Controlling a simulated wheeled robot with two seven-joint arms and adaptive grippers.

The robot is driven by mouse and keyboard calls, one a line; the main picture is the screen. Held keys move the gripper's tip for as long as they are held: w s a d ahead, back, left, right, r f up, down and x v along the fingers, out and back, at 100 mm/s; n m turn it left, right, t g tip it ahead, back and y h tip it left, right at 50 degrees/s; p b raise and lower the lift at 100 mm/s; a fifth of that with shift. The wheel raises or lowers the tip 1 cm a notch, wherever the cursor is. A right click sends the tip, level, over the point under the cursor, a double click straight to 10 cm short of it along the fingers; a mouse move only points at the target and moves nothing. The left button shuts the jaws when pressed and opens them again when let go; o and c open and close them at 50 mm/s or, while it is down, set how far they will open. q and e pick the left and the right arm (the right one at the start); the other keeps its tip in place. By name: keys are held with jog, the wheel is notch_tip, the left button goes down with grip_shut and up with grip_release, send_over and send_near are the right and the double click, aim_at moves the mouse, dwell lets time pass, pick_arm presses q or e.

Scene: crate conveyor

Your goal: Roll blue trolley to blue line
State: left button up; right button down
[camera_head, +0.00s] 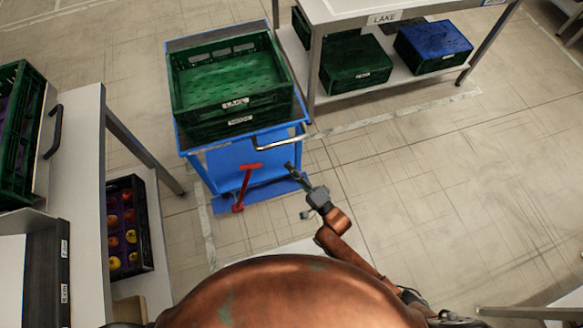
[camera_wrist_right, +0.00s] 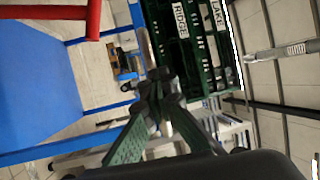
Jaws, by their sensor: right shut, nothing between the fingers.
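The blue trolley (camera_head: 225,170) stands ahead of me, left of centre in the head view. It carries stacked green crates (camera_head: 185,105) labelled LAKE and RIDGE. A silver handle (camera_head: 282,141) sticks out from its near right side. A red lever (camera_head: 246,183) stands at its near face; red also shows in the wrist view (camera_wrist_right: 93,18). A low blue strip (camera_head: 258,194) lies at the trolley's foot; I cannot tell whether it is base or floor line. My right gripper (camera_head: 290,169) is shut and empty, right of the lever and below the handle. My left gripper is out of view.
A table (camera_head: 355,10) with green crates (camera_head: 355,64) and a blue crate (camera_head: 433,46) on its lower shelf stands behind right. A left table (camera_head: 85,150) has a fruit crate (camera_head: 128,225) below. Floor to the right is clear.

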jog(key=c, duration=2.7)
grip_release()
jog(key=o, duration=0.9)
jog(key=shift+c, duration=0.2)
jog(key=v, duration=1.2)
